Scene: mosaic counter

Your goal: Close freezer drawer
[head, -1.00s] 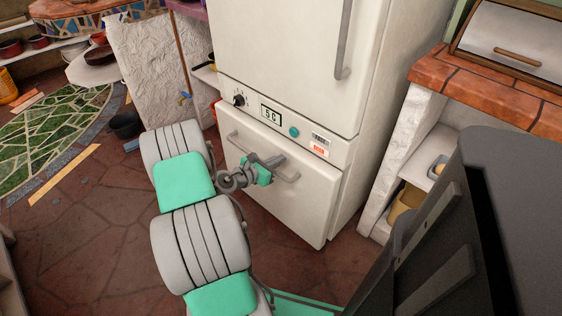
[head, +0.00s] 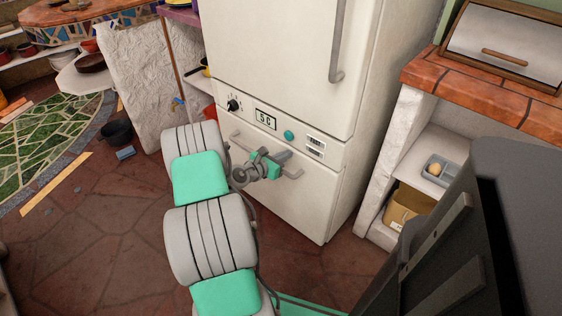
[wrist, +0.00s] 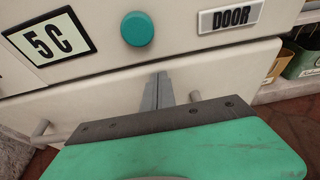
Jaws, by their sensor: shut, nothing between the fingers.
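The freezer drawer (head: 300,208) is the lower front of the white fridge, below the control panel. In the head view its front looks about flush with the panel; I cannot tell whether a thin gap is left. Its bar handle (head: 293,174) runs across the upper part of the drawer front. My gripper (head: 281,157) is at the drawer front by the handle. In the wrist view the shut, empty fingers (wrist: 158,92) point at the drawer front, between the handle's two visible ends, and look close to or against it. My gripper's body hides the handle's middle.
The control panel has a 5C display (head: 266,119), a teal button (head: 289,135) and a DOOR label (wrist: 230,16), now pale. A tiled counter (head: 490,95) with shelves stands to the right. Open floor (head: 100,235) lies to the left.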

